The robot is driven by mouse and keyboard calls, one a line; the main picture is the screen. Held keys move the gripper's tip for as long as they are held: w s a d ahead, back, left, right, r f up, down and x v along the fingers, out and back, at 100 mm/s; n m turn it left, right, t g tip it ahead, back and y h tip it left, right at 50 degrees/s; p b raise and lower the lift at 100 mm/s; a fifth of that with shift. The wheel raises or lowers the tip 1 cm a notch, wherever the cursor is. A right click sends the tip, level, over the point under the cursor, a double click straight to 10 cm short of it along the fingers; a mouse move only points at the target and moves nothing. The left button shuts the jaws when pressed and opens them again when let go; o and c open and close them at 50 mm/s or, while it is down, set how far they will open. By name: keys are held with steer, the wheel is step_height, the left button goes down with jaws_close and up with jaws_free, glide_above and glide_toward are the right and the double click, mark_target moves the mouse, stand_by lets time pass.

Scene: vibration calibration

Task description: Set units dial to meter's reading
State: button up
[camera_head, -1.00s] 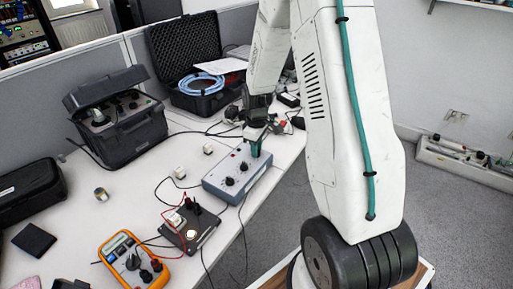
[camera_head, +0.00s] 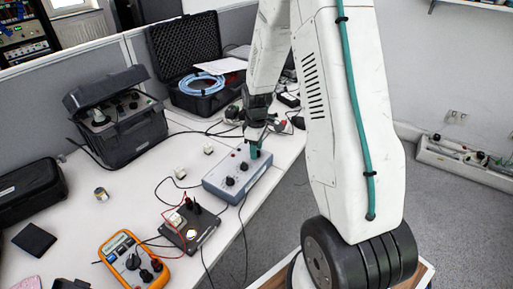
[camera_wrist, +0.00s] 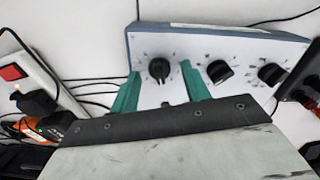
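A blue-grey box (camera_head: 222,190) with a row of three black dials lies near the table's right edge. My gripper (camera_head: 255,152) is over the dial at its far end. In the wrist view, my gripper's green fingers (camera_wrist: 164,88) are spread apart, one on each side of the leftmost dial (camera_wrist: 159,68). I cannot tell whether they touch it. The middle dial (camera_wrist: 218,71) and right dial (camera_wrist: 270,74) are clear of the fingers. The orange meter (camera_head: 133,262) lies at the front of the table; its reading is too small to make out.
A dark box (camera_head: 190,230) with red and black leads lies between the meter and the blue-grey box. A black case (camera_head: 115,130) and an open case with blue cable (camera_head: 205,92) stand behind. Small weights and loose cables lie about. White table shows at the left middle.

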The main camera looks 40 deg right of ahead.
steer(key=shift+r, duration=0.1)
step_height(320, 180, up, 8)
steer(key=shift+f, duration=0.2)
stand_by(0.7)
steer(key=s+a+r+m, duration=0.2)
steer(key=s+a+r, duration=0.3)
steer(key=s, duration=0.4)
steer(key=s+a+r+m+t, duration=0.1)
steer(key=s+a+r+m, duration=0.1)
steer(key=s+a+r, duration=0.4)
steer(key=s+a+r+m, duration=0.3)
steer(key=s+a+r, duration=0.2)
steer(key=s+r, duration=0.4)
steer(key=shift+s+a, duration=0.2)
steer(key=shift+s, duration=1.7)
